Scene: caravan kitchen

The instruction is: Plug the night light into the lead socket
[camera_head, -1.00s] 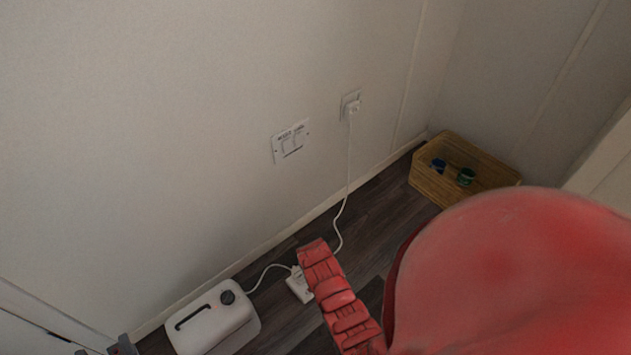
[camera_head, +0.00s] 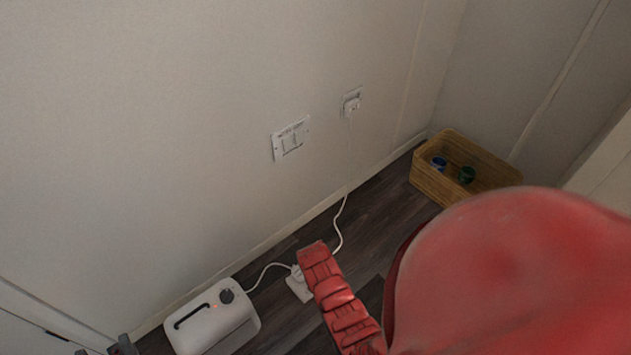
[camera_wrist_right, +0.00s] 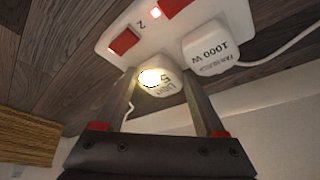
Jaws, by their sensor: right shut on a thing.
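The white lead socket (camera_wrist_right: 185,30) fills the top of the right wrist view, with red switches and a lit red lamp. In the head view the lead socket (camera_head: 299,285) lies on the floor, partly behind my red arm. The small white night light (camera_wrist_right: 166,86), marked 5 W, is against the lead's face, and its end glows yellow. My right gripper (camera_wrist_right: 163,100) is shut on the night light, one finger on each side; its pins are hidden. In the head view this gripper is hidden. Grey and red parts of my left gripper (camera_head: 104,348) show at the bottom left edge.
A white plug (camera_wrist_right: 211,50) marked fan heater 1000 W sits in the lead beside the night light. The white heater (camera_head: 212,322) stands left of the lead. A wicker basket (camera_head: 432,183) stands in the corner. A wall plug (camera_head: 352,106) has a cord running down.

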